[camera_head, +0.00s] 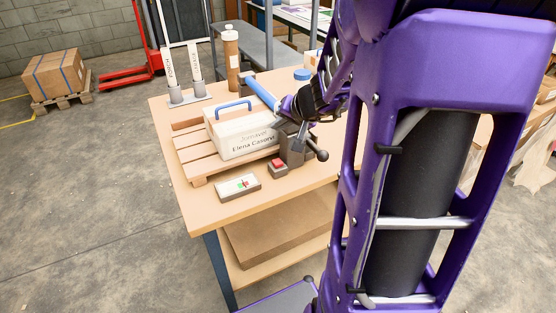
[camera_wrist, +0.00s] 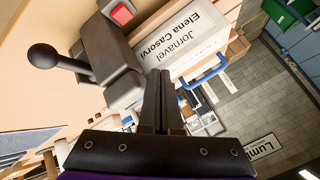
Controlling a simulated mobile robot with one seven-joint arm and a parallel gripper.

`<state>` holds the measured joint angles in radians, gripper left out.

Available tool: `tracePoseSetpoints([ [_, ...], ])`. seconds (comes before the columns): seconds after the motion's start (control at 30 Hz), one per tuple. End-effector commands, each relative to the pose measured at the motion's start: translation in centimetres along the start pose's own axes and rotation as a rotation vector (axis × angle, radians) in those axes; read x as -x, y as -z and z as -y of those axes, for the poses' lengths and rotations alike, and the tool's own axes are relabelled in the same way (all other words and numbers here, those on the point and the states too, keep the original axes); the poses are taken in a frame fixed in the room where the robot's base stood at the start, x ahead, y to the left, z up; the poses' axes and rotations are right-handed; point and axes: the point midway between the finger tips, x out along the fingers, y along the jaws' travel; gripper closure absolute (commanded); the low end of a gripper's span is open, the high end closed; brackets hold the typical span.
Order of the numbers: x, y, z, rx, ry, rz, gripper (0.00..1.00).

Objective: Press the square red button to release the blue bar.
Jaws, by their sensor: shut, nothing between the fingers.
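The square red button (camera_head: 278,163) sits on a small grey box on the table, in front of the grey fly press (camera_head: 297,148). It also shows at the top of the wrist view (camera_wrist: 122,13). The blue bar (camera_head: 262,93) slants above the white box, its lower right end near my arm; I cannot make it out in the wrist view. My gripper (camera_wrist: 160,73) is shut and empty, its fingers beside the press body and apart from the button. In the head view, my arm partly hides the press.
The white box (camera_head: 227,137) with a blue handle (camera_head: 234,106) stands on a wooden pallet (camera_head: 190,158). A panel (camera_head: 238,187) with small green and red marks lies near the table's (camera_head: 205,218) front edge. The press's black ball lever (camera_wrist: 44,56) sticks out left in the wrist view.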

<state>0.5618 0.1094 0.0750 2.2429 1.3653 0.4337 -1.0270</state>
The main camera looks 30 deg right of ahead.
Motion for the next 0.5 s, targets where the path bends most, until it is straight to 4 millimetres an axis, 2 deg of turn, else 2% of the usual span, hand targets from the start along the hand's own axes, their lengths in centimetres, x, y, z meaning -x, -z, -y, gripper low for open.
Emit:
tracePoseSetpoints([
  [0.17, -0.7, -0.5, -0.5, 0.000, 0.000, 0.001, 1.00],
  [0.5, -4.0, -3.0, -2.9, 0.000, 0.000, 0.002, 1.00],
])
